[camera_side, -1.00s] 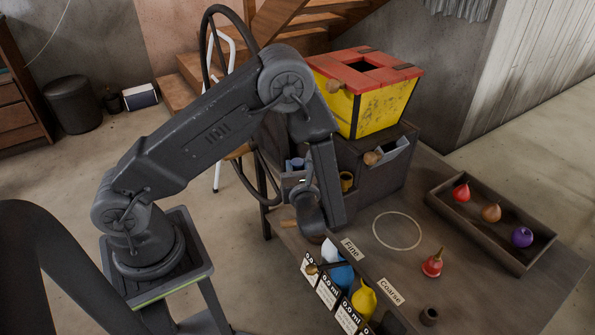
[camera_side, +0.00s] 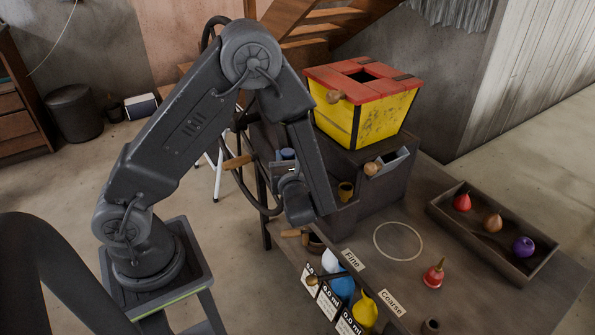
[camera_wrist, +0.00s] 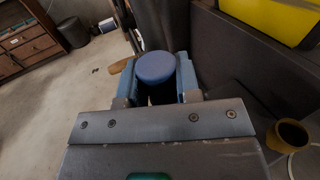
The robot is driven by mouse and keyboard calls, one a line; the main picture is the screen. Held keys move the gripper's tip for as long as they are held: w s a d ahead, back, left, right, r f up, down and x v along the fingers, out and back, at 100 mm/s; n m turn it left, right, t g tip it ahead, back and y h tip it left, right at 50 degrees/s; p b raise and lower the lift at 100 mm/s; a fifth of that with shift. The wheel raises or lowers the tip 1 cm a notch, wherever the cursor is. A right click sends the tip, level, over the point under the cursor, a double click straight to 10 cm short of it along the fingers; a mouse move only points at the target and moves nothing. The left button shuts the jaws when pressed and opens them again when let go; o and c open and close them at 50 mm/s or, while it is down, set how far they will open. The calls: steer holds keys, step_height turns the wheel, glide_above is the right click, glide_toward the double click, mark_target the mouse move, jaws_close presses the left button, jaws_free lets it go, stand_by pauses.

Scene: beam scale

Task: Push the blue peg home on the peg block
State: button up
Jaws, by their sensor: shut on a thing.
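The blue peg (camera_wrist: 156,67) shows its round blue top in the wrist view, between the light blue fingers of my gripper (camera_wrist: 156,88). My gripper is shut on it, and the fingers hide its lower sides. In the side view the peg (camera_side: 287,154) is a small blue patch just beyond my wrist, left of the grey cabinet. My gripper (camera_side: 285,168) is mostly hidden there by my wrist. I cannot make out the peg block or how deep the peg sits.
A wooden handle (camera_wrist: 122,66) sticks out left of the peg. The dark cabinet (camera_wrist: 240,60) stands close on the right, with the yellow and red box (camera_side: 362,110) on top. A yellow cup (camera_wrist: 288,135) is at lower right.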

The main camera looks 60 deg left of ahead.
steer(key=s+a+r, duration=0.5)
steer(key=s+a, duration=0.1)
steer(key=w+d+r+m+t+h, duration=0.25)
steer(key=w+r+t, duration=0.2)
steer(key=w, duration=0.25)
steer(key=w+d+f+m+t+h, duration=0.1)
steer(key=w+d+m+t+h, duration=0.25)
steer(key=d, duration=0.25)
steer(key=w+d+f+m+t+h, duration=0.2)
steer(key=w+d+m+h, duration=0.2)
steer(key=d+h, duration=0.15)
step_height(320, 180, up, 5)
steer(key=s+a+n+g+y, duration=1)
steer(key=s+a+y, duration=0.2)
steer(key=s+a, duration=0.25)
step_height(320, 180, down, 6)
steer(key=shift+a, duration=0.25)
steer(key=shift+w+d+h, duration=0.1)
steer(key=shift+h, duration=0.15)
